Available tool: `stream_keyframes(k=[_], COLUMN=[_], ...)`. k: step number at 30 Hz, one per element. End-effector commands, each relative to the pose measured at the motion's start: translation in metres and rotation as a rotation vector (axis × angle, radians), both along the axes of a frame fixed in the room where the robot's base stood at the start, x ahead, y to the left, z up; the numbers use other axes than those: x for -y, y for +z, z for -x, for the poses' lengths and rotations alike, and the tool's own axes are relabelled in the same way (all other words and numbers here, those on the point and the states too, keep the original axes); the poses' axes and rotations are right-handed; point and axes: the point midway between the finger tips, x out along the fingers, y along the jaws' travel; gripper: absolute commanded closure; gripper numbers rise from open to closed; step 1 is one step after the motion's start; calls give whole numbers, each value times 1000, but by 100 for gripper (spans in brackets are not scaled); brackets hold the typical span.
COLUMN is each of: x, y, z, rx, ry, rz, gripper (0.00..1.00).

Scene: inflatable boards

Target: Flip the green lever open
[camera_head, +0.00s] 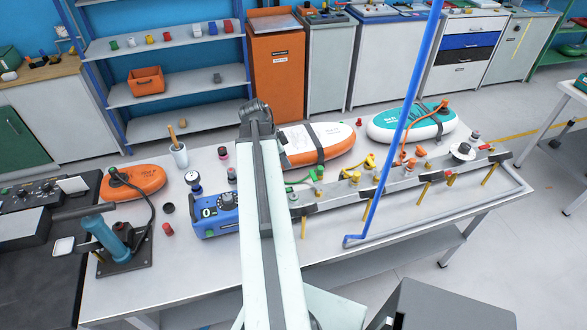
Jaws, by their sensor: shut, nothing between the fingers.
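The green lever (305,177) is a small bright green handle by a fitting near the left part of the long grey metal rail (333,202) on the workbench. It is just to the right of my pale arm. I cannot tell its exact angle at this size. My arm rises from the bottom of the picture across the bench to a dark joint above the bench's back edge. I do not make out my gripper or its fingers. The arm hides part of the bench and the right end of a blue device (213,214).
Yellow (370,160) and orange (403,156) levers sit farther right on the rail. A blue pole (394,140) rises in front of it. Inflatable boards (318,141) lie behind. A blue pump (108,235) and an orange board (134,180) are at left. The bench front (190,280) is clear.

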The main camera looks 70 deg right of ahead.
Motion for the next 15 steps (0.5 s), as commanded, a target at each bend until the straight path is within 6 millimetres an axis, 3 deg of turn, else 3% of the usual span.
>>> stream_keyframes(k=[1,3,11,15], x=[2,6,20,34], y=[-20,-36,-88,-79], z=[3,7,24,41], rx=[0,-1,0,0], ry=[0,0,-1,-3], rz=[0,-1,0,0], gripper=[100,100,100,100])
